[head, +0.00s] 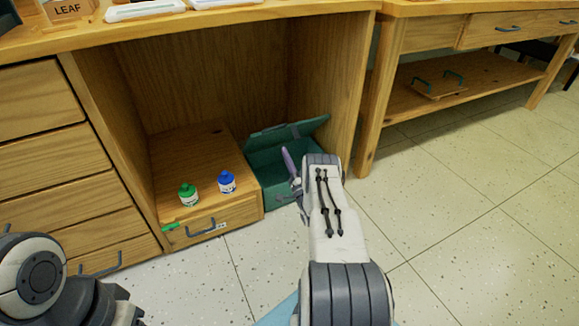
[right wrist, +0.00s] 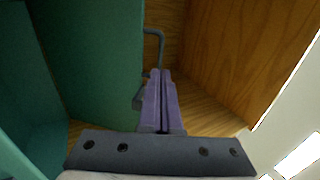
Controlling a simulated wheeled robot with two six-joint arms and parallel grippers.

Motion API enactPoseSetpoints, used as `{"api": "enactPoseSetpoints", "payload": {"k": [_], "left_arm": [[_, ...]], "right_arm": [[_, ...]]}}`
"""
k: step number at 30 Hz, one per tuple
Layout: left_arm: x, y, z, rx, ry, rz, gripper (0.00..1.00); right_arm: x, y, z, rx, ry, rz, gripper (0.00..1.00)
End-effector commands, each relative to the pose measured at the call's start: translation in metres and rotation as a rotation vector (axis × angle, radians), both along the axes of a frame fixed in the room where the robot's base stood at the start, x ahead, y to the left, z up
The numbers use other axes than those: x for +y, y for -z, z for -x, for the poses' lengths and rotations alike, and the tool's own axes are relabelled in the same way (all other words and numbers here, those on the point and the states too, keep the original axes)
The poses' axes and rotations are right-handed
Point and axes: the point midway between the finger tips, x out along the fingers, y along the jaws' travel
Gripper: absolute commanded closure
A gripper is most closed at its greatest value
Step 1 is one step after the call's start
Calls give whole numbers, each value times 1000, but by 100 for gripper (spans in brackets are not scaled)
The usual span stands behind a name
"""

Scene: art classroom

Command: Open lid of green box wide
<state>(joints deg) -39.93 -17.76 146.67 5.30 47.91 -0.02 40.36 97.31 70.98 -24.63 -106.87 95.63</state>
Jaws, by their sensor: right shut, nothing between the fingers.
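The green box (head: 267,185) stands on the floor in the desk's open bay, right of the low wooden drawer. Its lid (head: 284,133) is raised and tilted at the back. My right gripper (head: 287,156) is over the box with its purple fingers up near the lid. In the right wrist view the fingers (right wrist: 160,78) are shut and empty beside the lid's green panel (right wrist: 90,55). A dark bent metal piece (right wrist: 155,45) shows just past the fingertips. I cannot tell if the fingers touch the lid. My left gripper is out of view.
A green-capped bottle (head: 188,195) and a blue-capped bottle (head: 227,182) stand on the low drawer unit, left of the box. The desk's side panel (head: 352,85) rises close to the right of the lid. The tiled floor (head: 460,220) at the right is clear.

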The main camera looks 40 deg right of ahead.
Motion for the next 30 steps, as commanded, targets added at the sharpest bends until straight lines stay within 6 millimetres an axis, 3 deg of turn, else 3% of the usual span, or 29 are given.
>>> {"api": "enactPoseSetpoints", "payload": {"k": [1,6,12,30], "left_arm": [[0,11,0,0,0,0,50],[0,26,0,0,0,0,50],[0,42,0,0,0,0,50],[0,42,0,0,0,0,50]], "right_arm": [[-2,-2,-11,-4,-1,4,100],[-9,-18,-40,-4,-1,3,100],[-15,-31,-64,-2,1,2,100],[-15,-41,-75,7,-3,0,100]]}}
